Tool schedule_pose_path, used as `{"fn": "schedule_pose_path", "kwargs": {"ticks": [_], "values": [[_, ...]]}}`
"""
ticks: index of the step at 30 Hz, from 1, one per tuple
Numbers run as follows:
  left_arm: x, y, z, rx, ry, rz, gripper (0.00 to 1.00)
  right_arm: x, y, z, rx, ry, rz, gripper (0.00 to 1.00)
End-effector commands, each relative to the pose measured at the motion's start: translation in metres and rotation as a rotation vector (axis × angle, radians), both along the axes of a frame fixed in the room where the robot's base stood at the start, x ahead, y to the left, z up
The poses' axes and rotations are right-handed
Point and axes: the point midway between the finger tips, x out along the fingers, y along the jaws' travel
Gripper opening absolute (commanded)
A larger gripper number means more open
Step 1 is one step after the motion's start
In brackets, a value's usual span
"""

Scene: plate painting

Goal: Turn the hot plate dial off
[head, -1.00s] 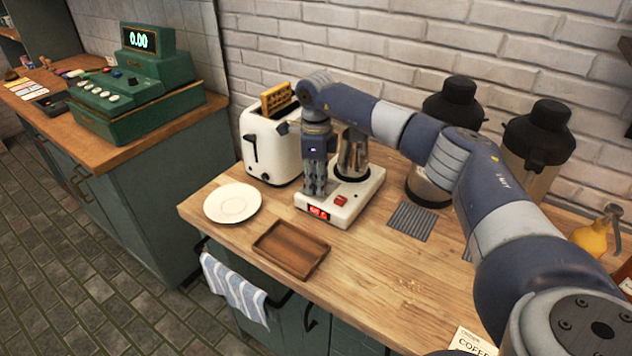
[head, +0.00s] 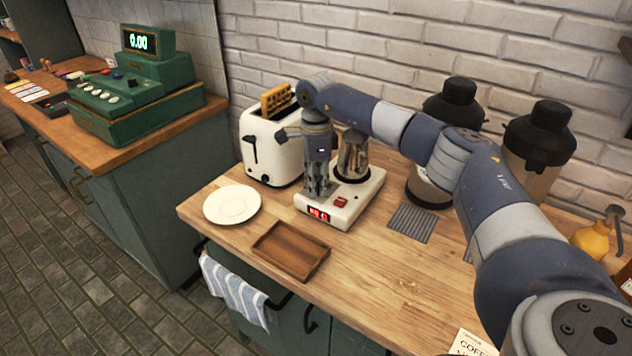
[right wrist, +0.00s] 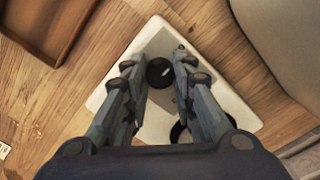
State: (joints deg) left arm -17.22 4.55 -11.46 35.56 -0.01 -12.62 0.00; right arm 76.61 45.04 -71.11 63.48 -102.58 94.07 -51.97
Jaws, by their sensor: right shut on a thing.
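The white hot plate (head: 360,205) stands on the wooden counter, with a lit red display (head: 318,214) and a red switch (head: 341,202) on its front. My right gripper (head: 318,190) points down onto its left part and hides the dial in the head view. In the right wrist view, the round black dial (right wrist: 160,72) with a pale mark sits between the fingers of my right gripper (right wrist: 158,62), which is shut on it. The hot plate's pale top (right wrist: 110,85) shows around it. My left gripper is not in view.
A white toaster (head: 268,150) is at the left. A white plate (head: 232,204) and a wooden tray (head: 291,250) lie in front. Dark-topped flasks (head: 540,140) stand at the right. The front right counter is mostly clear.

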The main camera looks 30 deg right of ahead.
Motion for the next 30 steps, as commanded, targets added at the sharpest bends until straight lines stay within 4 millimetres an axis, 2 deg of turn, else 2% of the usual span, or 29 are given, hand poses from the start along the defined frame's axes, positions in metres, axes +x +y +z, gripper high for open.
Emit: {"fn": "schedule_pose_path", "kwargs": {"ticks": [6,7,9,21,26,30], "values": [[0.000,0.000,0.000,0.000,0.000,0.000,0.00,0.002,-0.001,0.004,-0.001,-0.010,-0.002,0.01],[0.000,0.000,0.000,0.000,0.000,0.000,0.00,0.002,-0.001,0.004,-0.001,-0.010,-0.002,0.31],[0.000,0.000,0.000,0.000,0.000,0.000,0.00,0.002,-0.001,0.003,-0.001,-0.009,-0.002,0.46],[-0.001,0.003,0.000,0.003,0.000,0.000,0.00,0.001,0.000,0.006,-0.001,-0.004,-0.001,0.46],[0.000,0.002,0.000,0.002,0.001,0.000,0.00,0.002,0.000,0.029,0.000,-0.008,-0.001,0.46],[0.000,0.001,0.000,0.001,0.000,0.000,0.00,0.002,0.000,0.060,0.000,-0.008,-0.001,0.46]]}}
